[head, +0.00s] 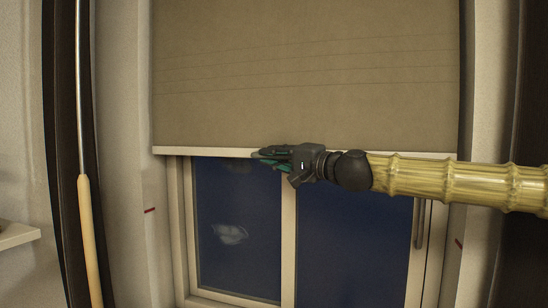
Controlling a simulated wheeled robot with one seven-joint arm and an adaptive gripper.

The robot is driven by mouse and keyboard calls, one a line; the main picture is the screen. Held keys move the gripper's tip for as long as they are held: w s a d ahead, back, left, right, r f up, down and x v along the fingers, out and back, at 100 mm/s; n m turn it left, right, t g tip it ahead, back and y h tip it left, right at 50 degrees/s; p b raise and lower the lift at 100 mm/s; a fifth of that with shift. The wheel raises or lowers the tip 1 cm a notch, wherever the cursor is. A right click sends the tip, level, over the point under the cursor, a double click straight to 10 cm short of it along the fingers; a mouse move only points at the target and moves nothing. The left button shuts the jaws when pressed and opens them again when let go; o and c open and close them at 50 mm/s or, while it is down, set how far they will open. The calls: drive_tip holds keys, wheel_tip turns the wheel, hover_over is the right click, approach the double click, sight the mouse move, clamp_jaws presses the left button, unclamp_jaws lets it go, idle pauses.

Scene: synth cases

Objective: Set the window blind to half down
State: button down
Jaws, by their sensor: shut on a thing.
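The beige window blind (300,75) hangs over the upper part of the window, with faint horizontal crease lines across it. Its pale bottom bar (210,152) runs across the picture near mid-height. My gripper (262,156) is shut on the bottom bar a little left of its middle, with dark greenish fingers. My arm comes in from the right and hides part of the bar. Below the bar, the dark blue window (240,215) panes and the pale frame are uncovered. A red mark (150,210) is on the left reveal and another red mark (459,244) on the right reveal, both lower than the bar.
A wooden-handled pole (90,235) stands upright at the left, in front of a dark vertical strip. A pale shelf (15,236) juts in at the far left. A window handle (420,222) is on the right sash. The space below the bar looks clear.

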wheel_tip(320, 180, down, 7)
drive_tip(key=b, duration=0.5)
drive_tip(key=shift+r, duration=0.2)
drive_tip(key=c, duration=1.5)
unclamp_jaws()
drive_tip(key=shift+o, duration=0.2)
drive_tip(key=shift+r, duration=0.1)
drive_tip(key=shift+r, duration=5)
drive_tip(key=shift+s+d, duration=0.1)
drive_tip(key=shift+s, duration=0.05)
drive_tip(key=b+v, duration=0.1)
drive_tip(key=v, duration=1.1)
drive_tip(key=shift+b, duration=0.3)
